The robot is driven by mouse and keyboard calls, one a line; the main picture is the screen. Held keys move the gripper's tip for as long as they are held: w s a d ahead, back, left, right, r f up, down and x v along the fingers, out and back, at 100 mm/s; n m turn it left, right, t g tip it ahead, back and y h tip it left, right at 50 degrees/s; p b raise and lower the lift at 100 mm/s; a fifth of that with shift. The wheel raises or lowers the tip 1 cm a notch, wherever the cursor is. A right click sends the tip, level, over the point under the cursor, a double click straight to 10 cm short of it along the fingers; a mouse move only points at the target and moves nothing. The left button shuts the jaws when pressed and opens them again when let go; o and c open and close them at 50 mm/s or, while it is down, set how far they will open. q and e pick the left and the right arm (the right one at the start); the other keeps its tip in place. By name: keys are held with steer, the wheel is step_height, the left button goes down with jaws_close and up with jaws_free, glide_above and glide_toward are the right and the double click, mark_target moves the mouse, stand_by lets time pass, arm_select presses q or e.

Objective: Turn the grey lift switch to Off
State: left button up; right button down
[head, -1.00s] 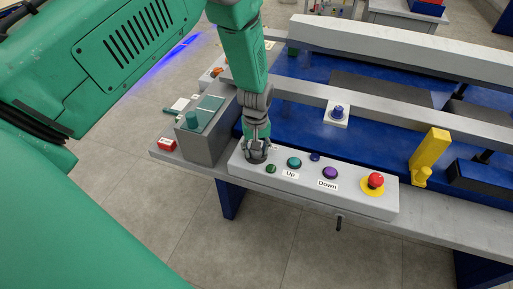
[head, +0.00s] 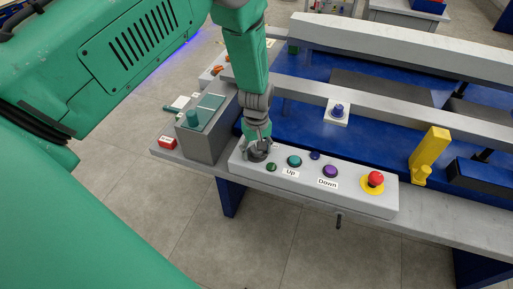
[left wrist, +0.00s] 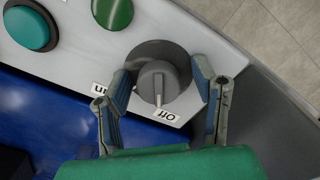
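The grey lift switch (left wrist: 158,84) is a round knob with a raised ridge, at the left end of the light grey control panel (head: 350,199). In the left wrist view its light pointer mark faces down, close to the upside-down "Off" label (left wrist: 167,115). The "On" label (left wrist: 100,88) is to the left, partly covered by a finger. My left gripper (left wrist: 163,88) is open, with one finger on each side of the switch and gaps to the knob. In the head view the left gripper (head: 259,146) is over the switch and partly hides it. My right gripper is in neither view.
Beside the switch are a green button (head: 271,167), a teal Up button (head: 294,161), a purple Down button (head: 330,171) and a red emergency button (head: 375,179). A grey box (head: 205,140) stands left of the panel. A yellow post (head: 430,152) stands at the right.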

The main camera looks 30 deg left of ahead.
arm_select(q)
steer(key=shift+w+r, duration=0.1)
steer(key=shift+w, duration=0.05)
steer(key=shift+r, duration=0.2)
step_height(320, 180, up, 12)
steer(key=shift+f, duration=0.25)
steer(key=shift+w, duration=0.1)
stand_by(0.4)
